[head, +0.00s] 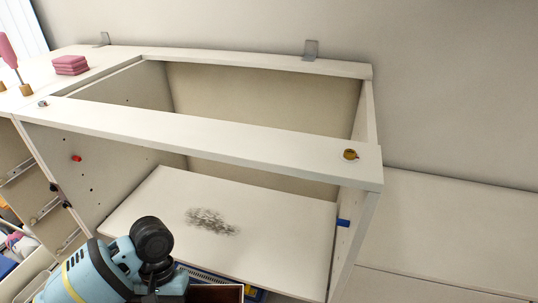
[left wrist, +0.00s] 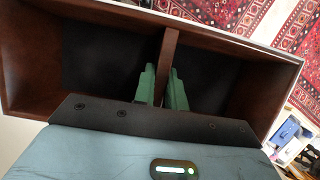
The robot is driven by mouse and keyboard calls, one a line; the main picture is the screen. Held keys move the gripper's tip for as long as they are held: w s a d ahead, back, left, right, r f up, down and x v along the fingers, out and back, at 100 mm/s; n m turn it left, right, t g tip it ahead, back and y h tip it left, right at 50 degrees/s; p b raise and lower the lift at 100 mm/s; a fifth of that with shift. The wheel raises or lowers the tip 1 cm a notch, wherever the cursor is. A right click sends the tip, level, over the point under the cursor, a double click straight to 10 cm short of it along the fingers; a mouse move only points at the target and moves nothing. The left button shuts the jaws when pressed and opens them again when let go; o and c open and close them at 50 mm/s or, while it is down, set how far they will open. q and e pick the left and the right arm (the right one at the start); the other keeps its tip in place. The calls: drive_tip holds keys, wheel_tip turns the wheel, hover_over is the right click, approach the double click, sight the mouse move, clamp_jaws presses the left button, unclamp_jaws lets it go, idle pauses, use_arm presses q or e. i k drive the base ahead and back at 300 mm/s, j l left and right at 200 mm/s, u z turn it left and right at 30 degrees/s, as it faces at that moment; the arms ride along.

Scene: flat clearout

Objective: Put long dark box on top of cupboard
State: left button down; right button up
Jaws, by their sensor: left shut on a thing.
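The long dark box is a dark reddish-brown open box with black inside and a divider across it. It fills much of the left wrist view (left wrist: 28,80), and a small part shows at the bottom of the head view (head: 218,295). My left gripper (left wrist: 162,80) is shut on the divider, one green finger on each side. Its fingers are hidden in the head view. The white cupboard (head: 230,133) stands ahead, its top an open frame with a front rail, back rail and sides. My right gripper is in neither view.
A pink stack (head: 71,65) and a pink-handled tool (head: 9,50) stand on the neighbouring top at left. A small brass-coloured fitting (head: 350,155) sits on the front rail's right end. A dark smudge (head: 212,221) marks the cupboard's inner panel. A patterned red rug (left wrist: 225,15) lies below.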

sight(500, 234)
drive_tip(key=k+l, duration=0.1)
drive_tip(key=l, duration=0.3)
drive_tip(key=k+l, duration=0.1)
drive_tip(key=l, duration=0.3)
drive_tip(key=k+l, duration=0.1)
drive_tip(key=l, duration=0.3)
drive_tip(key=k+l, duration=0.1)
drive_tip(key=l, duration=0.3)
drive_tip(key=k+l, duration=0.1)
drive_tip(key=l, duration=0.3)
drive_tip(key=k+l, duration=0.1)
drive_tip(key=l, duration=0.3)
drive_tip(key=z, duration=1.55)
